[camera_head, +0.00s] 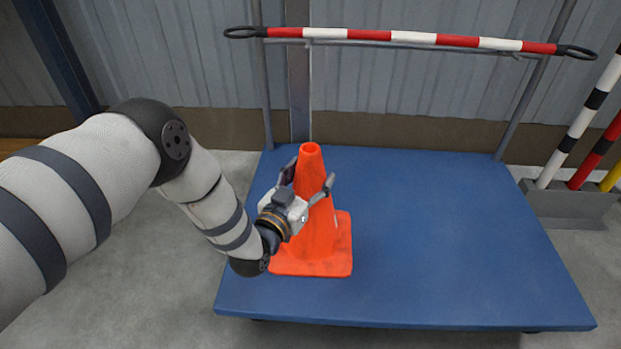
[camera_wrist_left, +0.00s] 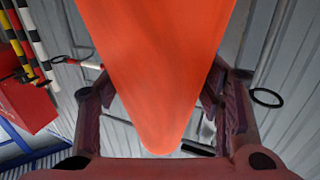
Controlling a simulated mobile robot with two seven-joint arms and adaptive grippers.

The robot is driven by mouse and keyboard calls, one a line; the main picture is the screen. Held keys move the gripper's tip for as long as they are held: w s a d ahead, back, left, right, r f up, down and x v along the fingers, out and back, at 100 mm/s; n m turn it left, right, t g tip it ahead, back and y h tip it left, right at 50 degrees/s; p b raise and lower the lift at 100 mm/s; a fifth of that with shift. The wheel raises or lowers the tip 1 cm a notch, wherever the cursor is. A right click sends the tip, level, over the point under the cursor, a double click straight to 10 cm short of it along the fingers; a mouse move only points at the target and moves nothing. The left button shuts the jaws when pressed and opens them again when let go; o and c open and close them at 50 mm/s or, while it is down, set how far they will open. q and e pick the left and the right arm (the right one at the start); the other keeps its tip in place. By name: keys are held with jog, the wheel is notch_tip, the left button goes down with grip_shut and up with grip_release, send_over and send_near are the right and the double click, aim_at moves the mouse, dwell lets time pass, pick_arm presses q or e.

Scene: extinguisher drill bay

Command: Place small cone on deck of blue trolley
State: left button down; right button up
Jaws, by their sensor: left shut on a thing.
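The small orange cone (camera_head: 316,238) is upright over the left part of the blue trolley's deck (camera_head: 440,235) in the head view. Its square base appears at the deck surface; I cannot tell whether it touches. My left gripper (camera_head: 308,188) is shut on the cone's upper half, one finger on each side. In the left wrist view the cone (camera_wrist_left: 155,70) fills the middle between the fingers of my left gripper (camera_wrist_left: 165,100). The cone hides part of the deck behind it. My right gripper is not in view.
A red and white bar (camera_head: 410,38) with black end loops lies across the trolley's handle at the back. Striped poles (camera_head: 580,125) stand in a grey holder (camera_head: 570,205) at the right. The deck's middle and right are clear. A corrugated wall is behind.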

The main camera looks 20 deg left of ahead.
pick_arm(q)
jog(key=shift+c, duration=2.3)
grip_release()
jog(key=shift+s, duration=0.1)
jog(key=s+a+p, duration=0.1)
jog(key=s+p, duration=0.3)
jog(key=s, duration=0.8)
jog(key=shift+a, duration=0.2)
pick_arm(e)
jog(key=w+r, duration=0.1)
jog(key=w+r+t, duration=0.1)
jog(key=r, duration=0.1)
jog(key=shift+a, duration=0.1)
pick_arm(q)
jog(key=shift+w, duration=0.1)
